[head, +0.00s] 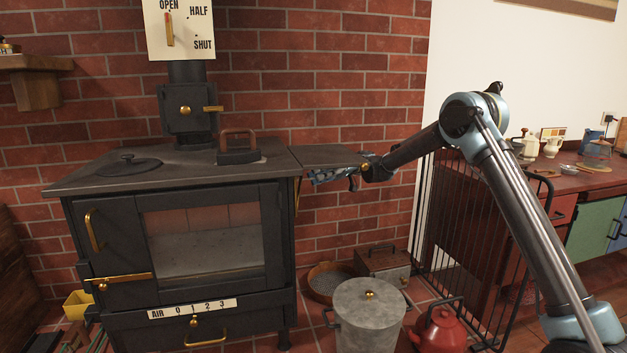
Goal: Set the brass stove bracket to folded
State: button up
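The black stove (110,215) stands against the brick wall. A flat side leaf (330,157) sticks out level from the right edge of its top. A thin strip of the brass stove bracket (297,192) shows on the stove's right side, just under the leaf. The rest of the bracket is hidden or too small to make out, so its full position is unclear. My gripper (314,177) is just below the leaf, pointing left, its tips close to the bracket. I cannot tell whether it touches the bracket or whether its fingers are open.
A flat iron (239,156) and a round lid (128,166) are on the stove top. A lidded grey pot (368,318), a red kettle (437,327), a metal box (384,264) and a round pan (328,283) stand below my gripper. A black barred guard (465,225) stands to the right.

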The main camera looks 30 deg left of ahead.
aim_at(300, 185)
grip_shut()
jog(key=w+d+t+y, duration=0.4)
jog(key=d+t+y, duration=0.3)
jog(key=d+y, duration=0.5)
jog(key=x, duration=1.4)
